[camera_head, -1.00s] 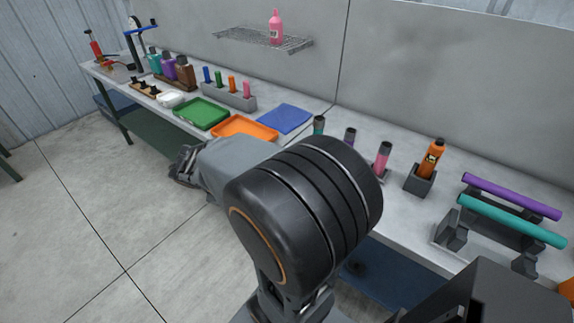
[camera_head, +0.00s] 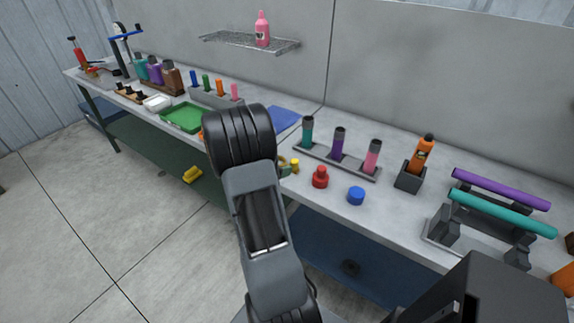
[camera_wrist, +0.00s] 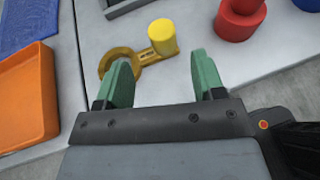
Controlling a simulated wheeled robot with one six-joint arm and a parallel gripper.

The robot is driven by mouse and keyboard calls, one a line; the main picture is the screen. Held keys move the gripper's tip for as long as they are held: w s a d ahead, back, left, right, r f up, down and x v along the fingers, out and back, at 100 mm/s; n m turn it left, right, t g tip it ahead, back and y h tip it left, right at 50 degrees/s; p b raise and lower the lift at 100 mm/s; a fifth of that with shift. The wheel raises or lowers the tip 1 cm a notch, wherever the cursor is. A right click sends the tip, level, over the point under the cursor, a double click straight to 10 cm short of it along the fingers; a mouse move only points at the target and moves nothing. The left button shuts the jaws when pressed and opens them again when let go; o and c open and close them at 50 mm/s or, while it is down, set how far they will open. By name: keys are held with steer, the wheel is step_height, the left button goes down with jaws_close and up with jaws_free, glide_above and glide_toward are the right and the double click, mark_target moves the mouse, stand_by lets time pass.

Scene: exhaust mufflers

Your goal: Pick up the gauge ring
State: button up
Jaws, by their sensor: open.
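The gauge ring appears to be the flat yellow ring with a short arm (camera_wrist: 147,57) lying on the grey bench in the wrist view. A yellow cylinder (camera_wrist: 163,38) stands at the arm's far end; I cannot tell whether it is part of it. My gripper (camera_wrist: 163,74) is open and empty, its green fingers pointing toward the yellow piece. The left finger covers part of the ring's loop; the arm lies between the fingers. In the head view the yellow cylinder (camera_head: 295,165) shows right of my arm, which hides most of the ring.
A red stepped plug (camera_head: 320,177) and a blue one (camera_head: 356,196) stand to the right. Behind is a rack (camera_head: 315,157) with three coloured cylinders. An orange tray (camera_wrist: 27,97) and blue mat (camera_wrist: 30,22) lie left. Another yellow object (camera_head: 193,175) is on the lower shelf.

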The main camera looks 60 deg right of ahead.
mark_target(284, 161)
steer(key=shift+p+x, duration=0.35)
steer(key=shift+x, duration=2.6)
steer(key=shift+s+a, duration=0.1)
steer(key=shift+s, duration=0.1)
steer(key=c, duration=1.1)
steer(key=shift+o, duration=0.2)
